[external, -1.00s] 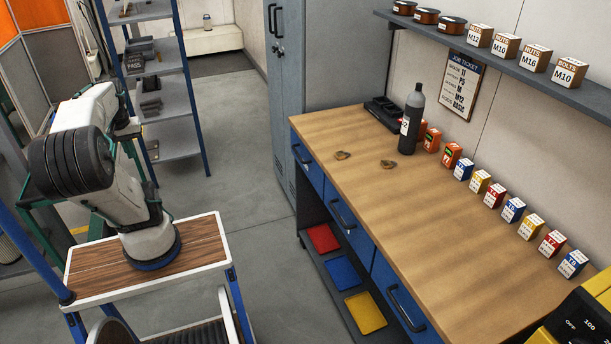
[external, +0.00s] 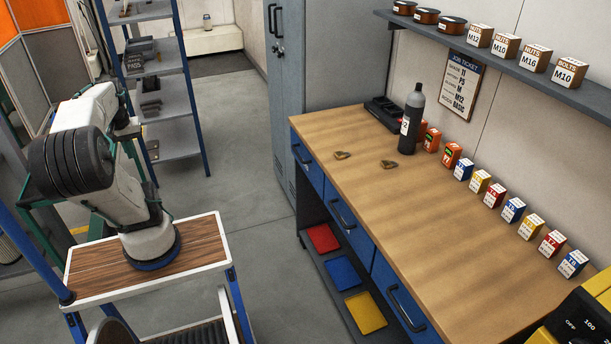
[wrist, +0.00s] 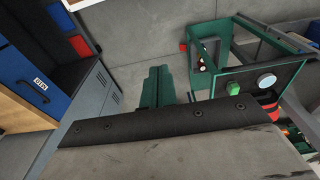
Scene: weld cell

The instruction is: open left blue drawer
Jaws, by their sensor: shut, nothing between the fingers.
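The left blue drawer (external: 308,167) is at the far end of the bench in the external view, by the grey locker. It looks closed, with a black bar handle (external: 301,154). A blue drawer front with a white label (wrist: 38,84) shows at the left of the wrist view, beside the locker; it is probably the same drawer. My gripper (wrist: 168,123) shows as a dark bolted edge and scratched grey metal across the bottom of the wrist view. It is shut, empty and apart from the drawer. I cannot make out the gripper in the external view.
Two more blue drawers (external: 350,217) look closed. Red, blue and yellow bins (external: 366,312) lie on the low shelf. The locker (external: 290,100) stands beyond the bench. A wood-topped step stand (external: 95,262) is at the left front. Floor between stand and bench is clear.

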